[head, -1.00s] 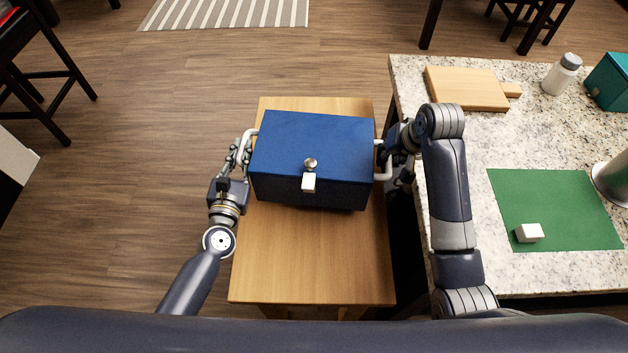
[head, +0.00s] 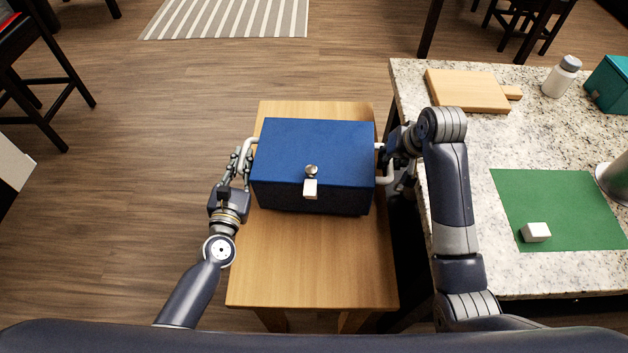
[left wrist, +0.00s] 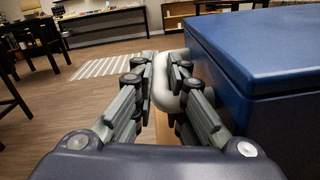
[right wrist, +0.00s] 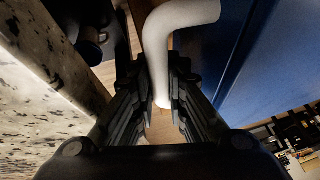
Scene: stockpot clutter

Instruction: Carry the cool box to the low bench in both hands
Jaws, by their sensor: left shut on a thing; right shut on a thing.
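The blue cool box (head: 325,150) has a closed lid, a white latch (head: 310,188) with a round silver knob at the front, and a white handle at each end. It is level over the wooden low bench (head: 312,265); I cannot tell whether its base touches the top. My left gripper (head: 238,165) is shut on the left handle (left wrist: 170,85), seen between its fingers in the left wrist view. My right gripper (right wrist: 166,82) is shut on the right handle (right wrist: 160,45); in the head view its fingers are partly hidden by my arm.
A speckled stone counter (head: 455,150) stands close along the bench's right side. It carries a cutting board (head: 465,90), a green mat (head: 560,200) with a white block (head: 536,232), a bottle (head: 562,77) and a teal box (head: 608,84). Open floor lies left.

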